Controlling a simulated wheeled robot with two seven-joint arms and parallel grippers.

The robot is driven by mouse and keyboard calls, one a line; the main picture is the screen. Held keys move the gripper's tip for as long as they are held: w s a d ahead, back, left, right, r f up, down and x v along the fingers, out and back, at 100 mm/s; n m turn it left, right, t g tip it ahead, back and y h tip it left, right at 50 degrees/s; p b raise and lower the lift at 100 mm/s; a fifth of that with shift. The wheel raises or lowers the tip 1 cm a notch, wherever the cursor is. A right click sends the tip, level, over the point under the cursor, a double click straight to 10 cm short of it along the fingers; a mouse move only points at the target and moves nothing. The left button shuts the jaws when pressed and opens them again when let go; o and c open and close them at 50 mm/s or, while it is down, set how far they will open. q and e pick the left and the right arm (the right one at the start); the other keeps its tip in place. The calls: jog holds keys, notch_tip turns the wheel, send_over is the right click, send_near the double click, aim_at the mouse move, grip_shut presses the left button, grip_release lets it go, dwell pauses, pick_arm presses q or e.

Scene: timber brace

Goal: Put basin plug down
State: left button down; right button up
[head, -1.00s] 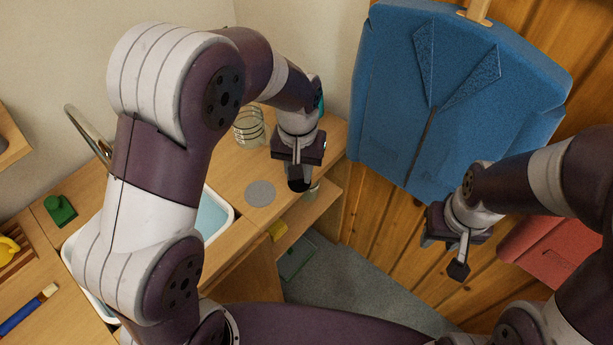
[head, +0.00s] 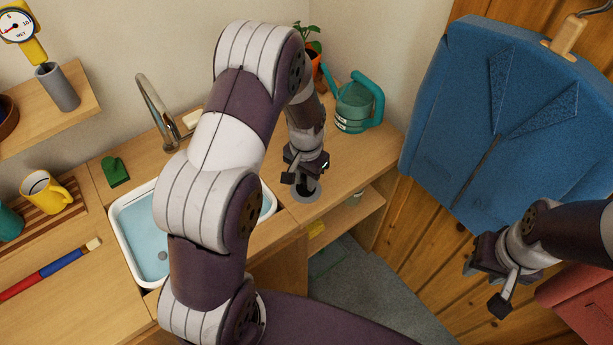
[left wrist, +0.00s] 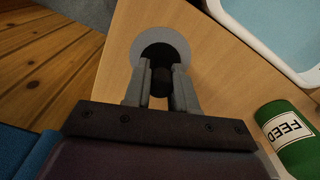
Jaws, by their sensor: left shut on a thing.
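My left gripper (head: 303,182) is shut on the black basin plug (left wrist: 157,53), with its fingers on the plug's knob. In the left wrist view the fingers (left wrist: 162,85) point down at the counter. The disc also shows in the head view (head: 308,198), largely under the gripper. I cannot tell whether the plug touches it. My right gripper (head: 484,285) is open and empty, in front of the wood-panelled wall.
The white basin (head: 127,250) with blue water is left of the disc, partly hidden by my left arm. A teal watering can (head: 354,108) stands behind. A green FEED container (left wrist: 292,140) is near my left gripper. A blue jacket shape (head: 500,120) hangs at right.

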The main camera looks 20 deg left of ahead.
pick_arm(q)
jog(key=shift+w+f, duration=0.1)
jog(key=shift+f, duration=0.1)
jog(key=c, duration=0.9)
grip_release()
notch_tip(320, 180, up, 12)
jog(key=s+r+p, duration=0.1)
jog(key=s, duration=0.3)
jog(key=s+d+r+n+t+p, duration=0.1)
jog(key=s, duration=0.4)
jog(key=s+d+r+n+p, duration=0.1)
jog(key=s+r, duration=0.1)
jog(key=s, duration=0.3)
jog(key=shift+d, duration=0.25)
dwell(4.3)
